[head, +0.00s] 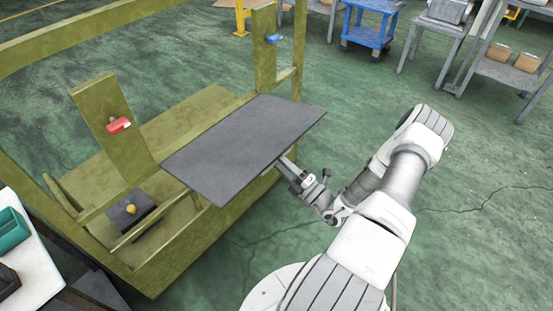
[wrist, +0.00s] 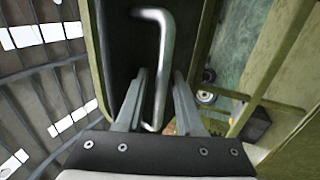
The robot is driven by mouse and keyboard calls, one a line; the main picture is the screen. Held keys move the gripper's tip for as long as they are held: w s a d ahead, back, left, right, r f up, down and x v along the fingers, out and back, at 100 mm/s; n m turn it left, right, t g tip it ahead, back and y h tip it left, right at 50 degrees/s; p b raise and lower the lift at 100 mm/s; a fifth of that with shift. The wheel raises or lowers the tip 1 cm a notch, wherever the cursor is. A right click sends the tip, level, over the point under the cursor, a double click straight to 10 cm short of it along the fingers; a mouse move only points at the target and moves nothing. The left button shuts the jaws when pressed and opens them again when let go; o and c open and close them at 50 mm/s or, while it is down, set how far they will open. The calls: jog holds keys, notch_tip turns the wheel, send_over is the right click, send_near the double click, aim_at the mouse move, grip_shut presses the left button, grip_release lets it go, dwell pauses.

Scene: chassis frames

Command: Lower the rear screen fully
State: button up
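The rear screen, which I take to be the flat dark grey panel (head: 245,148), stands out from the olive frame (head: 225,207) in a raised, near-level position. In the wrist view, a bent metal handle (wrist: 168,60) runs along a dark surface (wrist: 125,45), apparently the screen's. My gripper (wrist: 160,76) has one finger on each side of the handle's long bar. Gaps show between bar and fingers, so it looks open around the handle. In the head view the screen hides my fingertips; my wrist comes in at its right edge, from below.
The frame carries a red part (head: 118,125) on a left post, a blue part (head: 273,38) on the far post and a dark box with a yellow knob (head: 130,208). A blue cart (head: 369,27) and workbenches stand at the back. Green floor at right is clear.

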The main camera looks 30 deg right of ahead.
jog(key=shift+r, duration=0.1)
jog(key=p+v, duration=0.1)
jog(key=v, duration=1.6)
jog(key=shift+s+f, duration=0.15)
jog(key=shift+f, duration=0.1)
jog(key=shift+r, duration=0.1)
